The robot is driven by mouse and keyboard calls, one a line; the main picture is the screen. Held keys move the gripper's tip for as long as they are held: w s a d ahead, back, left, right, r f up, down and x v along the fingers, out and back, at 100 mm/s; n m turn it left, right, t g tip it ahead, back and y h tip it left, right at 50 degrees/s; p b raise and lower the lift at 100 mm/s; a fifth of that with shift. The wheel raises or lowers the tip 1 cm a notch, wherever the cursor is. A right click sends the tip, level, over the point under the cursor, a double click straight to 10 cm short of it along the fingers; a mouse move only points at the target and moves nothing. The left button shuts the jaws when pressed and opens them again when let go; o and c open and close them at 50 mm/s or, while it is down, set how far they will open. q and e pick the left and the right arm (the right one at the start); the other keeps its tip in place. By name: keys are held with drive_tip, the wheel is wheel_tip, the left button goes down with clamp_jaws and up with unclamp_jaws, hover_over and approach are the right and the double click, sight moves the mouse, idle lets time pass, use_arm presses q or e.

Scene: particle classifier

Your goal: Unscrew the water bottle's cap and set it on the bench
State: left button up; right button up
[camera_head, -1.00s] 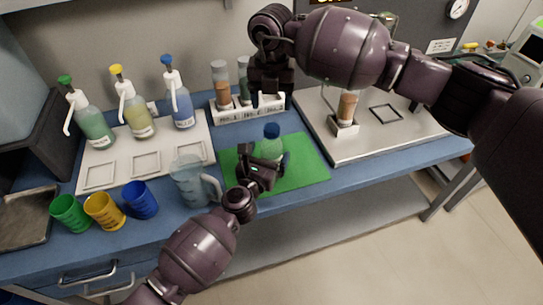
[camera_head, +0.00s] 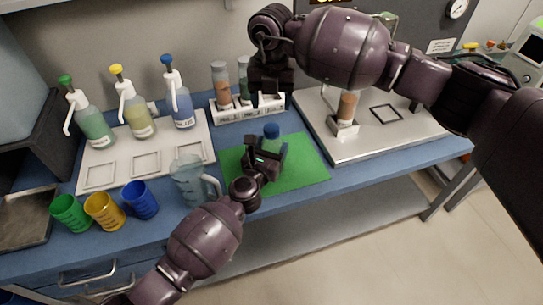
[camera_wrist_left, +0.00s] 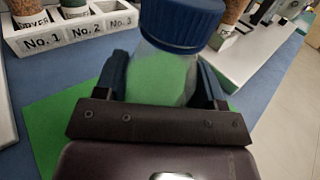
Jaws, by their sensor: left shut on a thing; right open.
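The water bottle (camera_head: 278,148) is clear with a blue cap (camera_head: 271,131) on top, and it is at the green mat (camera_head: 302,171). My left gripper (camera_head: 264,160) is shut on the bottle's body, below the cap. In the left wrist view the blue cap (camera_wrist_left: 182,22) is at the top of the bottle (camera_wrist_left: 160,75), between the two fingers. I cannot tell whether the bottle's base touches the mat. My right gripper (camera_head: 270,82) is open and empty, above the bench near the numbered rack, behind and above the bottle.
A numbered rack (camera_head: 248,109) with tubes stands behind the mat. A clear jug (camera_head: 190,181) is just left of my left gripper. Coloured cups (camera_head: 104,211) and pump bottles (camera_head: 134,108) stand farther left. A grey plate (camera_head: 370,137) with a tube holder is at right.

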sight(272, 128)
use_arm(q)
drive_tip(key=c, duration=0.5)
clamp_jaws()
use_arm(e)
drive_tip(key=shift+s+f, duration=0.1)
drive_tip(key=shift+f, duration=0.15)
drive_tip(key=shift+s+a+f, duration=0.2)
drive_tip(key=shift+a, duration=0.05)
drive_tip(key=m, duration=0.3)
drive_tip(key=shift+a+r+m+y, duration=0.1)
drive_tip(key=shift+a+m+y, duration=0.05)
drive_tip(key=shift+m+y, duration=0.15)
drive_tip(key=m, duration=0.5)
drive_tip(key=shift+w+r+m, duration=0.1)
drive_tip(key=shift+r+m, duration=0.05)
drive_tip(key=shift+m, duration=0.15)
drive_tip(key=m, duration=0.4)
drive_tip(key=shift+w+d+r, duration=0.15)
drive_tip(key=shift+d+r, duration=0.05)
drive_tip(key=shift+d, duration=0.05)
drive_tip(key=m, duration=0.4)
drive_tip(key=shift+d+m, duration=0.15)
drive_tip(key=shift+m, duration=0.15)
drive_tip(key=shift+f, duration=4)
